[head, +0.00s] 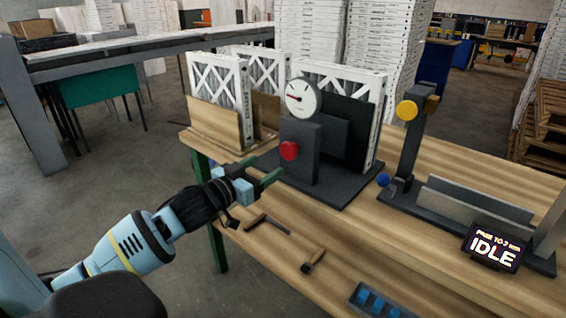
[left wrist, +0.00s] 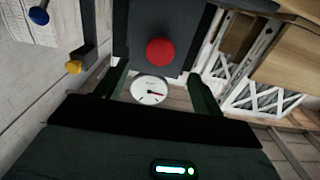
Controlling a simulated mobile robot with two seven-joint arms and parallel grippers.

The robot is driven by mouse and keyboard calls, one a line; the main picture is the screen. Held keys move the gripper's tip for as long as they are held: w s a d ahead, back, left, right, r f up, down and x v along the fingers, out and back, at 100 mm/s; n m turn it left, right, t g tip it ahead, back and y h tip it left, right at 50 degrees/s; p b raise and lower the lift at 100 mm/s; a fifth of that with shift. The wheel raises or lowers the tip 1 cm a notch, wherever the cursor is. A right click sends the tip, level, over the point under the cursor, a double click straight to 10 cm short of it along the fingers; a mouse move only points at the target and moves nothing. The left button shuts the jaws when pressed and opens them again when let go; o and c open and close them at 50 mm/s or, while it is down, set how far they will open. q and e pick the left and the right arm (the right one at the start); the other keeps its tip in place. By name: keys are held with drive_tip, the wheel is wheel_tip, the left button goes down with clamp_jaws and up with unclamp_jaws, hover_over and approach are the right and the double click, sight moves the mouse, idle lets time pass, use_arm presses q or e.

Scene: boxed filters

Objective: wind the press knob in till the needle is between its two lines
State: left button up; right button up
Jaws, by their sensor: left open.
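The press stands on a dark base on the wooden bench, with a red round knob (head: 289,150) on the front of its dark grey block (head: 300,165). The white gauge (head: 302,98) sits above it; its red needle points to the left in the head view. The two lines are too small to tell. My left gripper (head: 257,174) is open and empty, in front of and apart from the knob. In the left wrist view the knob (left wrist: 160,52) and gauge (left wrist: 151,90) appear between the green fingers. My right gripper is out of view.
White-framed filters (head: 218,85) stand left of and behind the press. A hammer (head: 266,222) and a brush (head: 313,261) lie on the bench front, near a blue-filled tray (head: 372,302). A fixture with a yellow knob (head: 406,110) and an IDLE display (head: 492,247) are at right.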

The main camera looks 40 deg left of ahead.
sight(286, 153)
use_arm(q)
drive_tip(key=shift+w+d, duration=0.15)
drive_tip(key=shift+w, duration=1.85)
drive_tip(key=shift+w+d, duration=0.15)
drive_tip(key=shift+w, duration=1.85)
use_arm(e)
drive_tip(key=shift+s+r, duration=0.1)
